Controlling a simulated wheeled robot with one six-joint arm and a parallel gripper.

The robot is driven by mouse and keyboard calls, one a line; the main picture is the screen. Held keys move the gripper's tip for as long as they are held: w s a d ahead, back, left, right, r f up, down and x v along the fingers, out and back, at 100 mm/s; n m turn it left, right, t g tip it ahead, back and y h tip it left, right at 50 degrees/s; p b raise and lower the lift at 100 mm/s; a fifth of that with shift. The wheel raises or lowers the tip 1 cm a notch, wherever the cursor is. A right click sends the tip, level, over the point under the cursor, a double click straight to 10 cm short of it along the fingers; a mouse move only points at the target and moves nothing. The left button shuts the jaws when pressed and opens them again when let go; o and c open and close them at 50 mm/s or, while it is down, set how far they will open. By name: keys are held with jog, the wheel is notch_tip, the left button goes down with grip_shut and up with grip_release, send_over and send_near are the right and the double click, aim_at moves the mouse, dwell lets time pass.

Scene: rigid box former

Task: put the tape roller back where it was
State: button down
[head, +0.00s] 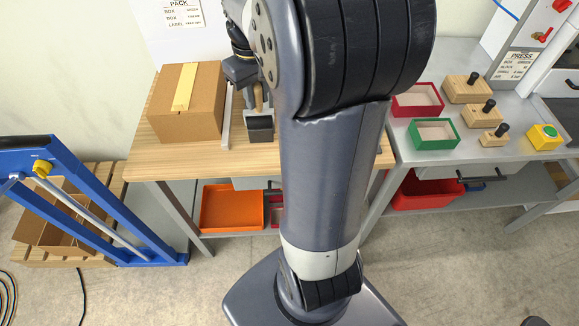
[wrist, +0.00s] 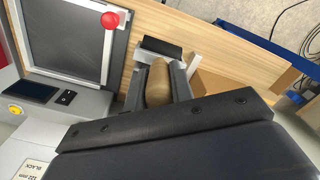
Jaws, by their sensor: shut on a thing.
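The tape roller has a tan wooden handle and a dark grey head (head: 260,128). In the head view it is upright at the table, between the cardboard box and my arm. My gripper (head: 252,88) is above it and shut on its handle. In the wrist view the wooden handle (wrist: 158,84) sits between the two grey fingers of my gripper (wrist: 160,80), with the dark head beyond. I cannot tell if the head touches the wooden table (head: 190,162). My arm hides the middle of the table.
A taped cardboard box (head: 187,115) stands left of the roller, with a light metal strip (head: 227,118) between them. Red (head: 417,99) and green (head: 434,134) trays and knobbed wooden blocks (head: 467,88) are on the right bench. A blue frame (head: 85,200) stands at left.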

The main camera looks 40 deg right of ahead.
aim_at(263, 129)
jog(key=f, duration=0.4)
jog(key=s+f, duration=0.1)
jog(key=f, duration=0.1)
jog(key=shift+f, duration=2.15)
jog(key=shift+f, duration=0.1)
jog(key=shift+f, duration=0.15)
jog(key=c, duration=1.2)
grip_release()
jog(key=shift+c, duration=0.2)
notch_tip(263, 129, up, 13)
jog(key=shift+f, duration=0.2)
jog(key=shift+f, duration=0.15)
